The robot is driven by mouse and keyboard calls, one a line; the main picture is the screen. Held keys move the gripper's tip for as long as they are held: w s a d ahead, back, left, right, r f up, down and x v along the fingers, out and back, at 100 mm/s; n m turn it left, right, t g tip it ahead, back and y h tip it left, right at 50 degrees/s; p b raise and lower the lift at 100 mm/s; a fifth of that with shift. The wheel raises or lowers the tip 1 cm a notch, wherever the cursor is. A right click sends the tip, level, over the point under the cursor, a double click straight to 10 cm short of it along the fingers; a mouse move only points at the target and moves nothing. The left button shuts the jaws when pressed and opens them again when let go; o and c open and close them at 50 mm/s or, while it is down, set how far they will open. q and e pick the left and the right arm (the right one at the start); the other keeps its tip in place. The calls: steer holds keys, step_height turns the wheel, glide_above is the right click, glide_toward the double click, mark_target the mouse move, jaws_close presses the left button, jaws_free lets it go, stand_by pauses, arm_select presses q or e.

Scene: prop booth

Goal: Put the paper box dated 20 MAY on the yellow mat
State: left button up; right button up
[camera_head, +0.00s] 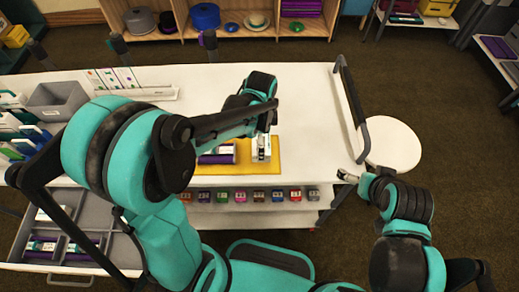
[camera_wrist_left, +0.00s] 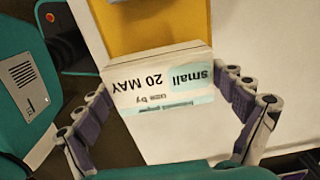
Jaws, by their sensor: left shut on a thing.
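The paper box (camera_wrist_left: 160,88) is white with a pale teal band and reads "small" and "20 MAY", upside down in the left wrist view. My left gripper (camera_head: 262,138) is shut on it, one finger on each side. In the head view the box (camera_head: 261,152) shows below the gripper, over the right part of the yellow mat (camera_head: 262,170). The mat also shows behind the box in the left wrist view (camera_wrist_left: 150,25). I cannot tell whether the box touches the mat. My right gripper (camera_head: 349,177) is off to the right, away from the table; its jaw state is unclear.
A purple item with a pale label (camera_head: 217,156) lies at the mat's left. A grey bin (camera_head: 55,100) stands on the table's left. An open drawer with compartments (camera_head: 70,225) is at lower left. A round white stool (camera_head: 393,143) stands right. Several small coloured items line the shelf below.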

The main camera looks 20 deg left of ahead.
arm_select(q)
steer(key=shift+w+a+f, duration=0.1)
steer(key=shift+a+f, duration=0.1)
step_height(320, 180, down, 4)
steer(key=shift+r+b, duration=0.1)
steer(key=shift+b, duration=0.9)
steer(key=o, duration=0.4)
